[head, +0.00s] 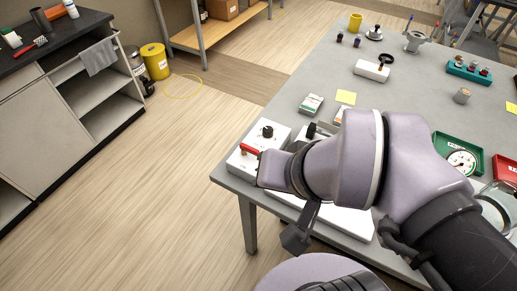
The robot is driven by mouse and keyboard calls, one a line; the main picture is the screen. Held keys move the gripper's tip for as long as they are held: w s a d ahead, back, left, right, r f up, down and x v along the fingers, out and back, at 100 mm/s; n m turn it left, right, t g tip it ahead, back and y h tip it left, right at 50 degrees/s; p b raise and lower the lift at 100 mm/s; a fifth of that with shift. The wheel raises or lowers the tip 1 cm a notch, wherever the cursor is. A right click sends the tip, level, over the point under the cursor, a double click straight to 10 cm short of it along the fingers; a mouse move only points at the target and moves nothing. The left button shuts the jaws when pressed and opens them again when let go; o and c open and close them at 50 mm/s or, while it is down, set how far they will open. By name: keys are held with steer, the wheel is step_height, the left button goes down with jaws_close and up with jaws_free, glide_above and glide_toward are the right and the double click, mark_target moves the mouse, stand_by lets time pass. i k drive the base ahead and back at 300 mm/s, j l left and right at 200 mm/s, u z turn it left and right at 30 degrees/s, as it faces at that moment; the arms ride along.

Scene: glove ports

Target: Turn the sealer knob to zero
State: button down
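A white device with a round black knob (267,131) on top and a red handle (249,149) sits at the table's near left corner. I cannot tell for sure whether it is the sealer. A long white body (345,222) lies along the near edge, mostly hidden under my arm. Another dark knob-like part (318,131) shows just behind my arm. My wrist is over the near left part of the table, close to the red handle in the picture. My gripper's fingers do not show, and any contact is hidden.
On the grey table (301,82) stand a white block with a black top (372,69), a teal rack (469,71), a green tray with a dial (459,152), a red tray (506,170) and a small green-and-white box (311,104). Open floor lies left, before a cabinet (65,100).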

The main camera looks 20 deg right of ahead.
mark_target(267, 130)
steer(key=i+j+z, duration=0.25)
steer(key=i+j, duration=0.15)
steer(key=j, duration=0.25)
steer(key=i+j+z, duration=0.1)
steer(key=j, duration=0.25)
steer(key=i+j+z, duration=0.1)
steer(key=i+j, duration=0.15)
steer(key=j, duration=0.15)
